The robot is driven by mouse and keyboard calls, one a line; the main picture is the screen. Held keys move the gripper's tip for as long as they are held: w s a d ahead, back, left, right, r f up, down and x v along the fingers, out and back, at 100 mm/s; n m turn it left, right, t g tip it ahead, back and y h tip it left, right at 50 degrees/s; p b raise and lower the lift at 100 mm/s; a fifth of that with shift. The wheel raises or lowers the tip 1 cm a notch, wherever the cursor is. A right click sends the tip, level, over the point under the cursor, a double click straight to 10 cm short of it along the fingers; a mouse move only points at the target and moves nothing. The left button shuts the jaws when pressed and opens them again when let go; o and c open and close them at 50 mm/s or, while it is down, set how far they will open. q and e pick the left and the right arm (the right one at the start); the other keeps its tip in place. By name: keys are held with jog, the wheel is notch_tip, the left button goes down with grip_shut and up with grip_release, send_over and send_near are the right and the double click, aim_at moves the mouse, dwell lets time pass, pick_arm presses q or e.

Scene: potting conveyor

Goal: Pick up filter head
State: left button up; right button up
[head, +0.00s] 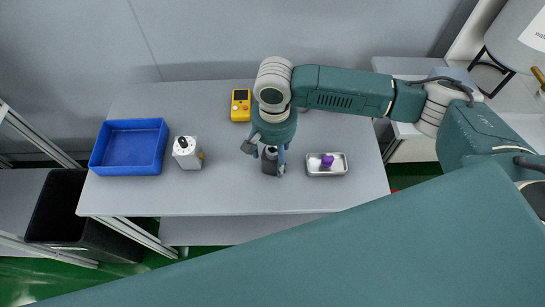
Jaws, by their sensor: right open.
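My right gripper (266,158) points down over the middle of the table, with its fingers apart. A dark grey cylindrical object (270,161) stands between or just below the fingers and is partly hidden by them. It may be the filter head, but I cannot tell for sure, nor whether the fingers touch it. A small purple piece (327,160) sits in a shallow metal tray (312,172) to the right of the gripper. My left gripper is not in view.
The grey table (220,200) also bears a blue bin (130,122), a white block-shaped device (186,147) with a brass-coloured fitting, and a yellow handheld meter (241,105). A black crate (60,205) stands at lower left. The table's front strip is clear.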

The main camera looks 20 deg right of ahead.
aim_at(272, 162)
jog(key=f, duration=0.3)
jog(key=shift+a+f, duration=0.2)
jog(key=shift+a, duration=0.05)
jog(key=shift+f, duration=0.15)
jog(key=c, duration=1.2)
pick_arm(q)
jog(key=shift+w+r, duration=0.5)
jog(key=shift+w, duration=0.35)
pick_arm(e)
grip_shut()
